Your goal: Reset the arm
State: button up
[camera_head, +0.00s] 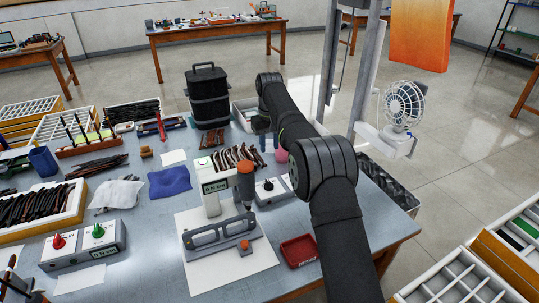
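My black arm rises from the lower right of the head view and reaches back over the table's right side. My gripper (262,126) is small at the arm's far end, low over the back of the table and partly hidden by the arm. I cannot tell whether its fingers are open or shut, or whether it holds anything. A grey eyeglass-shaped fixture (190,240) lies on a white sheet (205,284) at the front of the table, well apart from my gripper.
A white press-like device (210,190) with an orange-topped cylinder stands behind the fixture. A red tray (299,251) lies to its right. A black canister (208,100) stands left of my gripper. A white fan (404,106) stands at the right. Frame parts crowd the left.

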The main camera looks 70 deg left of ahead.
aim_at(270, 183)
jog(key=shift+r, duration=0.35)
notch_tip(270, 183, down, 18)
jog(key=shift+r, duration=0.25)
dwell(0.4)
